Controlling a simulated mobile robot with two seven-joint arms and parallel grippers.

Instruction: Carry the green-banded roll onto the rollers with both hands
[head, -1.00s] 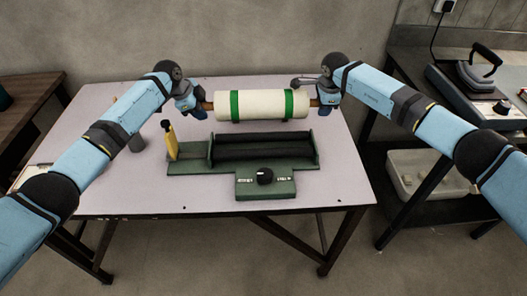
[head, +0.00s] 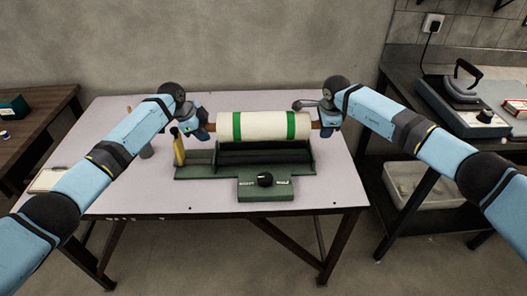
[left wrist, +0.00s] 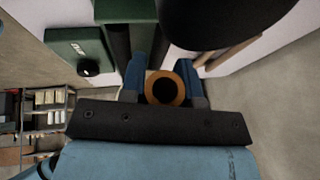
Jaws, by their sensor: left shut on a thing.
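The green-banded roll (head: 263,126) is cream with two green bands and lies level across the head view. It overlaps the rear of the dark rollers (head: 262,157) on the green machine (head: 220,174); I cannot tell whether it touches them. My left gripper (head: 205,129) is shut on the roll's left core end. In the left wrist view the brown ring of the core (left wrist: 179,80) sits between the two blue fingers (left wrist: 164,84). My right gripper (head: 325,122) is at the right core end and appears shut on it; its fingertips are partly hidden.
The machine has a front box with a black knob (head: 265,180) and a yellow upright piece (head: 179,149) at its left. The pale table (head: 120,190) is clear in front. A clipboard (head: 47,180) lies at the left edge. A side bench with a press (head: 462,95) stands right.

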